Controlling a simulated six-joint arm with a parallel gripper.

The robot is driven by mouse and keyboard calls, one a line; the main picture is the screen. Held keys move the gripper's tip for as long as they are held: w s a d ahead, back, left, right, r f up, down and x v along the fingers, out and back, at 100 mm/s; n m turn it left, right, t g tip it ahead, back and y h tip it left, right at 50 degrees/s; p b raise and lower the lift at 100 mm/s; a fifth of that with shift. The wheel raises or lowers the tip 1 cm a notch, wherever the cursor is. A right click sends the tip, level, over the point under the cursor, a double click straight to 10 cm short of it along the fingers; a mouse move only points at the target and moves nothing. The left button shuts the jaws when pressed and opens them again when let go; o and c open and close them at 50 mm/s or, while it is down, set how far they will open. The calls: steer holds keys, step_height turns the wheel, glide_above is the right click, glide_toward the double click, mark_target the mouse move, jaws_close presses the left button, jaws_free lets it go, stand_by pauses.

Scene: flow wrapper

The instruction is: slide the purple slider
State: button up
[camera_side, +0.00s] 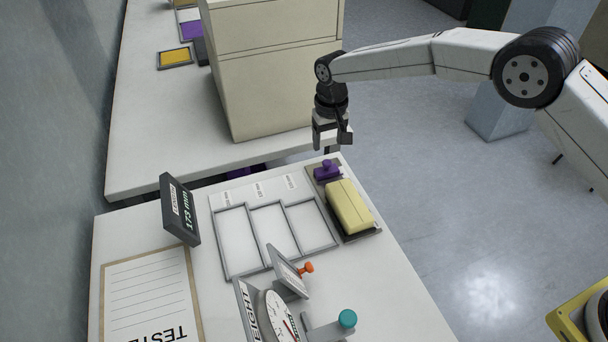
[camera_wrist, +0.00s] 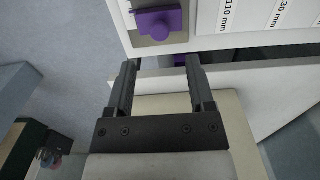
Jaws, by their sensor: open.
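The purple slider (camera_side: 326,170) sits at the far end of a grey tray-like track (camera_side: 363,237) on the near table, just beyond a yellow block (camera_side: 349,206) lying in the same track. In the wrist view the purple slider (camera_wrist: 157,24) is at the top, ahead of the fingertips. My gripper (camera_side: 333,150) hangs above the gap between the two tables, beyond the slider and apart from it. Its two fingers also show in the wrist view (camera_wrist: 160,65), spread apart with nothing between them.
A large beige box (camera_side: 275,70) stands on the far table close to my gripper. On the near table are a grey three-part tray (camera_side: 240,274), a length display (camera_side: 180,209) reading 173 mm, a dial scale (camera_side: 277,318), an orange knob (camera_side: 307,267) and a teal knob (camera_side: 347,319).

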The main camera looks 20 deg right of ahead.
steer(key=shift+r, duration=1.05)
steer(key=shift+s+d+r, duration=0.15)
steer(key=shift+d+r, duration=0.15)
steer(key=shift+d, duration=0.2)
steer(key=s+d+r+t, duration=0.1)
steer(key=s+d+r, duration=0.4)
steer(key=s+d, duration=1)
steer(key=s, duration=0.4)
steer(key=s+d+t, duration=0.1)
steer(key=s+d, duration=0.4)
steer(key=s, duration=0.4)
steer(key=shift+s+f+t, duration=0.25)
steer(key=shift+f+t, duration=0.05)
steer(key=shift+f, duration=0.05)
